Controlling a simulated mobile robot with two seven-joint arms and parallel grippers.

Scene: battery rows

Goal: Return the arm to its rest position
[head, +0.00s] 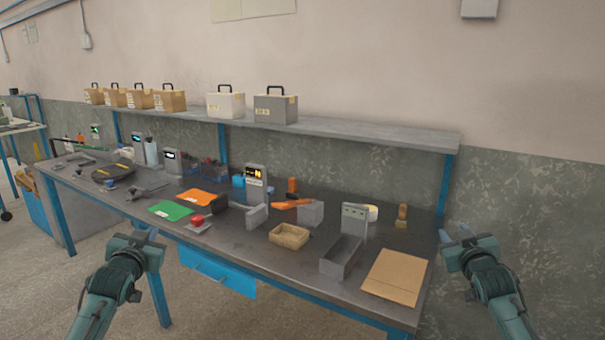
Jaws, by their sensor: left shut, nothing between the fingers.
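My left gripper (149,235) is at the lower left of the head view, in front of the workbench's front edge. It is shut and holds nothing. My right gripper (444,237) is at the lower right, beside the bench's right end. Its fingers are small and seen from behind, so I cannot tell whether they are open or shut. Both forearms come up from the bottom of the view at about the same height, and both grippers are apart from the things on the bench.
The workbench (225,252) holds a green sheet (170,210), an orange sheet (198,197), a red button (197,220), a cardboard tray (289,236), a grey open box (341,259) and a brown board (396,276). Battery boxes (275,109) stand on the shelf (340,129) behind.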

